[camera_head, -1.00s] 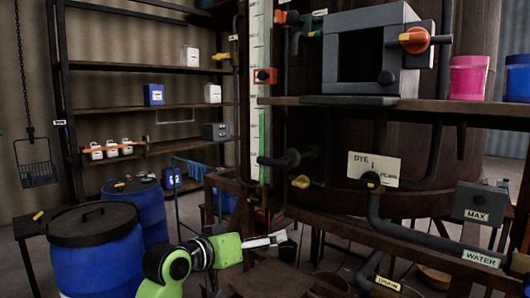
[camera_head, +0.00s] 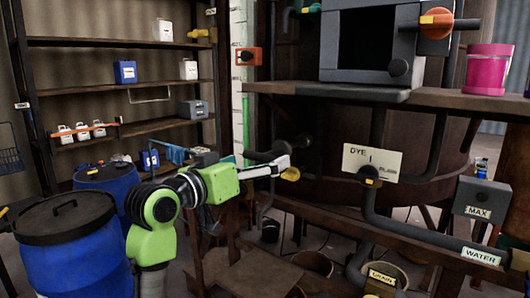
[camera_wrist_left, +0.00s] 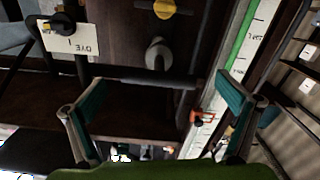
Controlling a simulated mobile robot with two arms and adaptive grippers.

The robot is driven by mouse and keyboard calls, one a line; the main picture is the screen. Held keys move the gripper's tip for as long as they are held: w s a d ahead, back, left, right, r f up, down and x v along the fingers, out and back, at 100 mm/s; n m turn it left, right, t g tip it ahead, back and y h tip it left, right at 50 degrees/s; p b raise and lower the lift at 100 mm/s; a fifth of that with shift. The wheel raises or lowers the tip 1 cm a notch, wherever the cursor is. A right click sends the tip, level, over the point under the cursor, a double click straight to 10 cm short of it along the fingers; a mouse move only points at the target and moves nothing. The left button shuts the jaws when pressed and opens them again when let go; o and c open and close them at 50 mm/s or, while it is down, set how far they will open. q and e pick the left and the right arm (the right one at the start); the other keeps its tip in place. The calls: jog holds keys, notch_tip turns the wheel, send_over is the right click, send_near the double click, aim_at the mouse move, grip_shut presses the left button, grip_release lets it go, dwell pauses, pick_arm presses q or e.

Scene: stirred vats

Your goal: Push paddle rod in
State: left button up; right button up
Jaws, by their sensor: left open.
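A dark rod (camera_head: 262,155) with a thicker rounded part sticks out at the front of the large brown vat (camera_head: 325,135); I take it for the paddle rod. My left gripper (camera_head: 281,167) is open and empty, just below and in front of the rod in the head view. In the left wrist view, a dark bar (camera_wrist_left: 150,82) crosses between the two spread fingers (camera_wrist_left: 160,105), with a grey rounded knob (camera_wrist_left: 158,55) above it. I cannot tell whether a finger touches the bar. My right gripper is not in view.
A yellow valve handle (camera_head: 290,174) is close to my left fingertips. A DYE label (camera_head: 370,162) and pipes are to the right. A shelf (camera_head: 400,98) with a grey box and a pink container is above. Blue barrels (camera_head: 75,260) stand at the left, buckets below.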

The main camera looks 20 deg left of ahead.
aim_at(272, 154)
pick_arm(q)
jog(key=shift+x, duration=1.2)
jog(key=shift+w+d+p, duration=0.2)
jog(key=shift+w+p, duration=0.1)
jog(key=shift+w, duration=0.1)
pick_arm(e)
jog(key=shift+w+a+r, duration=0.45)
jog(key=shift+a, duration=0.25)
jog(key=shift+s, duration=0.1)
